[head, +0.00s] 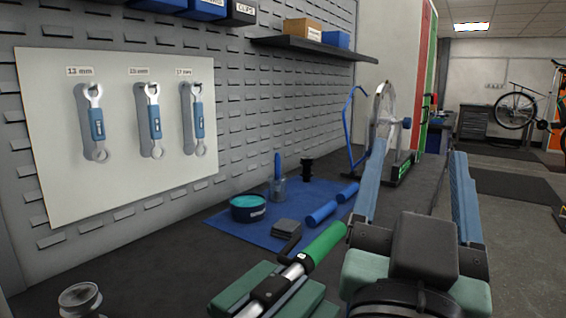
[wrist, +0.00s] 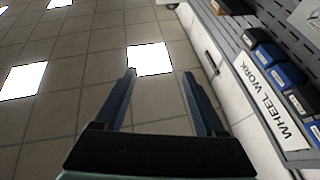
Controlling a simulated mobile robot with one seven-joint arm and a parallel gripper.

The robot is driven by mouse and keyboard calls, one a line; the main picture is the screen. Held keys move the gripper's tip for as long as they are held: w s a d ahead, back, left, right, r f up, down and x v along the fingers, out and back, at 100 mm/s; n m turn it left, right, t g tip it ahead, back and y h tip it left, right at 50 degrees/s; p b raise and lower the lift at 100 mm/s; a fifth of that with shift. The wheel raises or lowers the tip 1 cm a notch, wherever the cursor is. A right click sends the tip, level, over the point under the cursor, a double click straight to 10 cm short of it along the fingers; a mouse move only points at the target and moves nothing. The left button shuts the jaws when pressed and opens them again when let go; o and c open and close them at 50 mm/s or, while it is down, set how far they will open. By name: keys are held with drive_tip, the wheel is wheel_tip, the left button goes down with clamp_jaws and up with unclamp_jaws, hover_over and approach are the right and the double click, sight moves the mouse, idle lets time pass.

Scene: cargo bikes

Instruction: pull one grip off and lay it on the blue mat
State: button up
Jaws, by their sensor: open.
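A green grip (head: 325,243) sits on the end of a silver handlebar (head: 293,272), beside black clamps and a lever. The blue mat (head: 233,232) lies on the dark bench behind it. Two blue cylinders (head: 320,212) that look like grips lie at the mat's right side. My gripper (head: 420,150) points up, to the right of the green grip and apart from it, with its fingers spread and nothing between them. In the wrist view the open fingers (wrist: 159,74) face the ceiling; no grip or mat shows there.
The handlebar rests in green blocks (head: 262,284). On the mat stand a teal tub (head: 248,208), dark stacked pads (head: 286,228), a jar with a blue-handled tool (head: 277,188) and a black part (head: 307,168). A wheel stand (head: 383,120) is behind. Wrenches hang left.

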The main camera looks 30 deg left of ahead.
drive_tip(key=s+a+f+g+y+p, duration=0.1)
drive_tip(key=a+f+g+p, duration=0.1)
drive_tip(key=a+g+p, duration=0.55)
drive_tip(key=a+f+g+y+p, duration=0.1)
drive_tip(key=a+f+g+p, duration=0.15)
drive_tip(key=a+p, duration=0.9)
drive_tip(key=s+d+m+g+h+p, duration=0.15)
drive_tip(key=s+g+p, duration=0.25)
drive_tip(key=s+p, duration=0.7)
drive_tip(key=s+d+n+g+h+p, duration=0.1)
drive_tip(key=s+d+g+h+p, duration=0.15)
drive_tip(key=s+g+p, duration=0.75)
drive_tip(key=w+f+t+p, duration=0.1)
drive_tip(key=w+f, duration=0.1)
drive_tip(key=f, duration=0.2)
drive_tip(key=w+f+t+p, duration=0.2)
drive_tip(key=f, duration=0.2)
drive_tip(key=w+f+t+p, duration=0.1)
drive_tip(key=w+f+t, duration=0.1)
drive_tip(key=f, duration=0.2)
drive_tip(key=shift+w+a+f+m+h+p, duration=0.1)
drive_tip(key=shift+w+a+m+h+p, duration=0.2)
drive_tip(key=shift+h, duration=0.1)
clamp_jaws()
